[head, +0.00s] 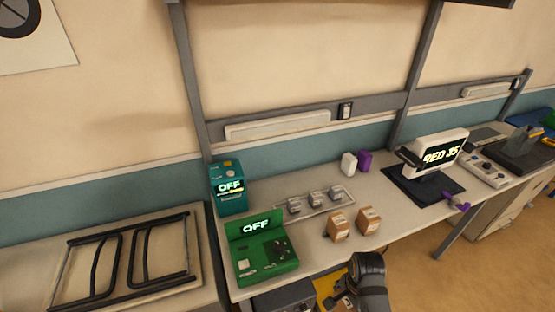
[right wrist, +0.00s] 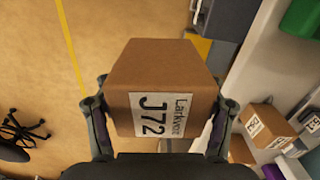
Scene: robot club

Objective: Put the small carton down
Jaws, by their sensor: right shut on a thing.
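A small brown carton (right wrist: 160,75) with a white label reading "J72" fills the middle of the right wrist view. My right gripper (right wrist: 162,108) is shut on it, with a finger on each side. In the head view my right arm shows at the bottom, in front of the workbench (head: 310,258). Part of a brown carton (head: 343,303) shows beside it, low and partly cut off. The floor shows below the held carton in the wrist view. My left gripper is not in view.
Two brown cartons (head: 338,226) (head: 369,221) stand near the bench's front edge. Behind them is a tray of small grey items (head: 315,199). A green "OFF" device (head: 262,257) stands left and a "RED 35" display (head: 440,154) right. Bare bench lies between the cartons and the display.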

